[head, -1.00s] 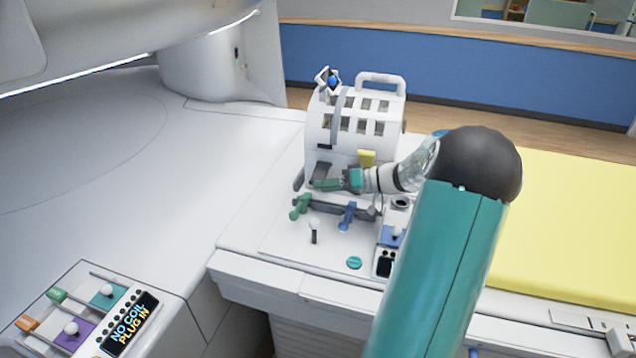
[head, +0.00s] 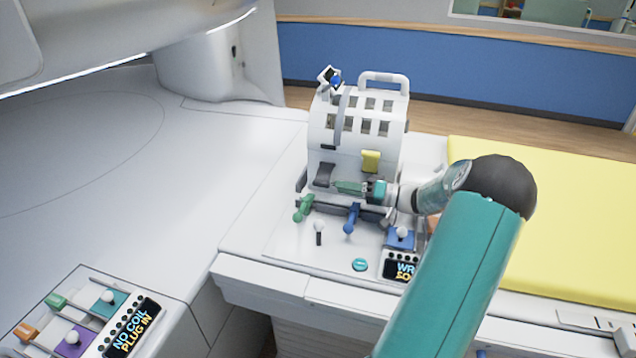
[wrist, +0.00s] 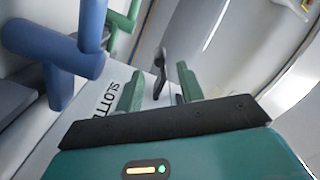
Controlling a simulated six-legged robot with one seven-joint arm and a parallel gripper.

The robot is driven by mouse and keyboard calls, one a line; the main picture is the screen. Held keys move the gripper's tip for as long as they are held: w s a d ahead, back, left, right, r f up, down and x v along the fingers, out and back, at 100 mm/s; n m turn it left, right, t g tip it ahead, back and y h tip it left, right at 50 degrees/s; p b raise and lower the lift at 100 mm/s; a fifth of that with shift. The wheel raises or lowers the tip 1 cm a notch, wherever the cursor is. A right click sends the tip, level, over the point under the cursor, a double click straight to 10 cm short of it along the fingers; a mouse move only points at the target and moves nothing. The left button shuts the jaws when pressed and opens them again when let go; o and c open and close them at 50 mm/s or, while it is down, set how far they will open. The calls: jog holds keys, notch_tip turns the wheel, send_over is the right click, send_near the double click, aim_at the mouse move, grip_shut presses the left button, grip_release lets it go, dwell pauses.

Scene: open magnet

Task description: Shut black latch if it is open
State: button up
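The black latch (head: 323,174) is a dark flap low on the left front of a white windowed coil housing (head: 318,135). In the wrist view, the black latch (wrist: 160,66) stands out from the pale surface, beyond and between my fingertips. I cannot tell for sure whether it is fully open. My gripper (head: 338,187) is just right of and slightly below the latch in the head view, its fingers pointing left. The wrist view shows my gripper (wrist: 160,78) with its two green fingers apart and nothing held between them.
A yellow latch (head: 371,160) is right of the black one. Green (head: 303,208) and blue (head: 351,219) handles stand below my gripper; the blue handle (wrist: 62,52) is close at left in the wrist view. A white-knobbed lever (head: 319,229) and control box (head: 401,238) are nearer. A yellow mattress (head: 555,220) lies right.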

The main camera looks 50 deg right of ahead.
aim_at(321, 181)
jog(key=x, duration=0.7)
jog(key=shift+w+a, duration=0.1)
grip_shut()
